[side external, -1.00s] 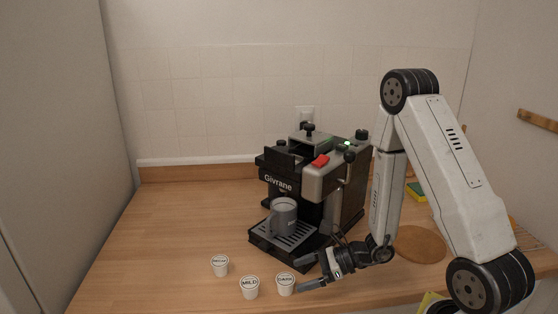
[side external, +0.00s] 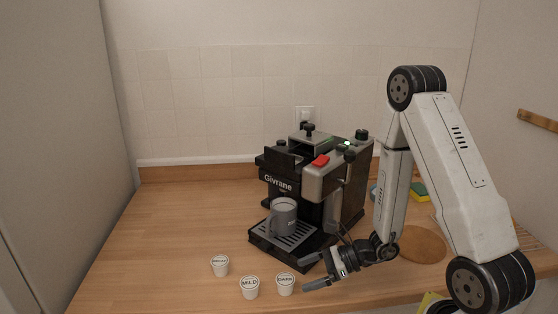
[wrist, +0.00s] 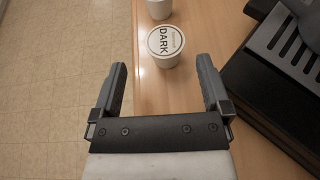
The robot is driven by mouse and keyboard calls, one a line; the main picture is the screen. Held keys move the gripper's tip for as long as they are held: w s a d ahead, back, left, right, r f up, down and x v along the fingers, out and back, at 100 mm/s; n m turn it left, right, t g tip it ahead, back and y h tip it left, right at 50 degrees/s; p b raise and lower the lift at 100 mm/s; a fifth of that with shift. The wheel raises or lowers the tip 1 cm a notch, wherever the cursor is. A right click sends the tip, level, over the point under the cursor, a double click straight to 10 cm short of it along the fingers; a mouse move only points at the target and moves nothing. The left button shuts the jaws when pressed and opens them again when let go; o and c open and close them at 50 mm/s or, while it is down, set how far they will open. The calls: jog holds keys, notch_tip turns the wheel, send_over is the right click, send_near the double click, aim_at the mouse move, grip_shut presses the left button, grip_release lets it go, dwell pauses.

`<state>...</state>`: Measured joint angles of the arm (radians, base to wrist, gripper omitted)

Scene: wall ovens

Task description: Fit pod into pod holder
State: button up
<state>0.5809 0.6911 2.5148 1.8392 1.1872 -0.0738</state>
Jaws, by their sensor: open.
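Three white pods stand on the wooden counter: the DARK pod (side external: 285,285), the MILD pod (side external: 250,288) and a third pod (side external: 220,266) further left. My gripper (side external: 308,273) is open and empty, just right of the DARK pod. In the wrist view the DARK pod (wrist: 165,46) stands upright ahead of my open fingers (wrist: 162,85), apart from them. Part of another pod (wrist: 159,8) shows at the top edge. The coffee machine (side external: 315,180) stands behind my gripper. I cannot make out the pod holder clearly.
A grey mug (side external: 284,217) stands on the machine's drip tray (side external: 272,246). A round wooden board (side external: 422,244) and a yellow-green sponge (side external: 418,191) lie to the right. The counter (side external: 180,225) left of the machine is clear. The counter's front edge is close to the pods.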

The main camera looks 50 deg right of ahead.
jog(key=s+a+r+n+g+h, duration=0.1)
jog(key=s+a+n+g+h, duration=0.1)
jog(key=s+n+g, duration=0.45)
jog(key=s+a+n+g+h, duration=0.1)
jog(key=s+a+n+g, duration=0.2)
jog(key=n, duration=0.7)
jog(key=w+d+r+n+t+h, duration=0.2)
jog(key=w+r+n+h, duration=0.3)
jog(key=n, duration=0.6)
jog(key=shift+w+d+h, duration=0.6)
jog(key=shift+w+d, duration=0.1)
jog(key=shift+w, duration=0.05)
jog(key=g, duration=0.2)
send_over(285, 278)
jog(key=shift+r+m, duration=0.1)
jog(key=shift+m, duration=0.35)
